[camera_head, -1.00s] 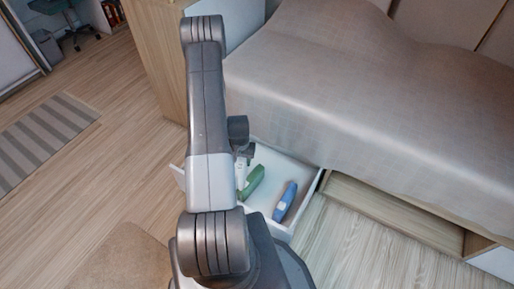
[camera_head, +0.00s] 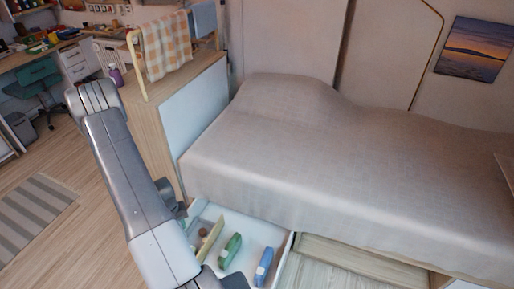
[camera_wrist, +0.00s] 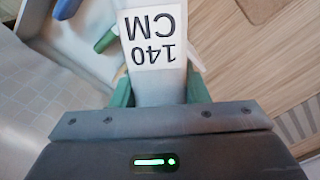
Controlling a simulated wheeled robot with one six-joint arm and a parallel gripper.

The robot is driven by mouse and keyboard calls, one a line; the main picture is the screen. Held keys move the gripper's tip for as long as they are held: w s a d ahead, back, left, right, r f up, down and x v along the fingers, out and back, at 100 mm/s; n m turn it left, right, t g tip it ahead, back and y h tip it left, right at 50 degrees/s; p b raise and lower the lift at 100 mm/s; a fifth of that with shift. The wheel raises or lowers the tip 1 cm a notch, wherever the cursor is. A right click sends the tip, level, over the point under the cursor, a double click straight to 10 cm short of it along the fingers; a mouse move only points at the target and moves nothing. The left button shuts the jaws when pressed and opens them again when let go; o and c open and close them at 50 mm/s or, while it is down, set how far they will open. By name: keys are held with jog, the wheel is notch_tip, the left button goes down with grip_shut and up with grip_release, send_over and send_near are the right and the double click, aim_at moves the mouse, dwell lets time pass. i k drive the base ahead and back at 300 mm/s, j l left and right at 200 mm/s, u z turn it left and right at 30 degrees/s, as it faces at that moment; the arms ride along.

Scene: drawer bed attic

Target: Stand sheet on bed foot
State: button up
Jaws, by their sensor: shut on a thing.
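My gripper (camera_wrist: 157,88) has green fingers shut on a pale folded sheet (camera_wrist: 153,38) whose label reads "140 CM", upside down in the wrist view. In the head view my arm hides the gripper and the held sheet. The bed (camera_head: 330,165) has a grey-beige cover and fills the right half of the head view. Below its near side an open white drawer (camera_head: 283,240) holds a green rolled item (camera_head: 230,250) and a blue one (camera_head: 263,266). Both also show at the upper left of the wrist view, beside the held sheet.
A wooden cabinet (camera_head: 155,110) stands at the bed's left end, with a rack holding a checked cloth (camera_head: 166,45). A striped rug (camera_head: 35,215) lies on the floor at left. A desk and chair (camera_head: 40,80) stand behind. The bed top looks clear.

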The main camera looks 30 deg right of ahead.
aim_at(252, 149)
jog(key=k+z, duration=0.1)
jog(key=k, duration=0.5)
jog(key=k+l+z, duration=0.15)
jog(key=k, duration=0.4)
jog(key=z, duration=1.5)
jog(key=j+z, duration=0.25)
jog(key=z, duration=0.15)
jog(key=j+z, duration=0.25)
jog(key=z, duration=0.15)
jog(key=j+z, duration=0.35)
jog(key=k+j, duration=0.15)
jog(key=j, duration=0.35)
jog(key=k+j, duration=0.15)
jog(key=j, duration=0.35)
jog(key=k+j, duration=0.15)
jog(key=j, duration=0.35)
jog(key=k+j, duration=0.1)
jog(key=j, duration=0.4)
jog(key=k+j, duration=0.15)
jog(key=j, duration=0.35)
jog(key=k+j, duration=0.15)
jog(key=j, duration=0.3)
jog(key=k+j, duration=0.15)
jog(key=j, duration=0.35)
jog(key=k+j, duration=0.15)
jog(key=j, duration=0.35)
